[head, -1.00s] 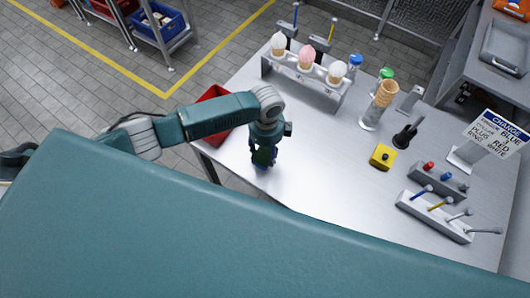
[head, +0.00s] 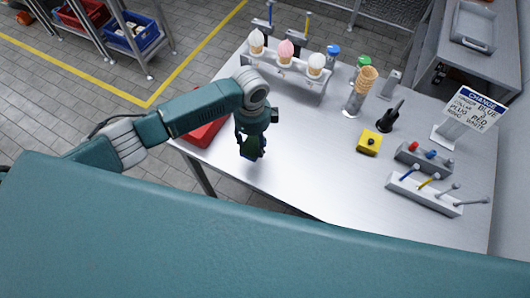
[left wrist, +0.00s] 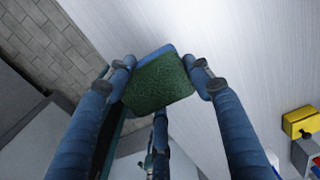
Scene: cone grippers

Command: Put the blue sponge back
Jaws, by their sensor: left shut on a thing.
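The blue sponge (left wrist: 158,84) has a green scouring face and a blue edge. It fills the middle of the left wrist view, pinched between the two fingers of my left gripper (left wrist: 162,82). In the head view my left gripper (head: 251,146) points down over the left part of the metal table (head: 310,150), near its front edge. The sponge is small and mostly hidden by the fingers there. I cannot tell whether it touches the table. My right gripper is not in view.
A red tray (head: 206,132) is partly behind my left arm. A cone rack (head: 285,72), a yellow block (head: 369,142), a sign (head: 470,115) and a tool holder (head: 425,194) stand farther back or right. The table middle is clear.

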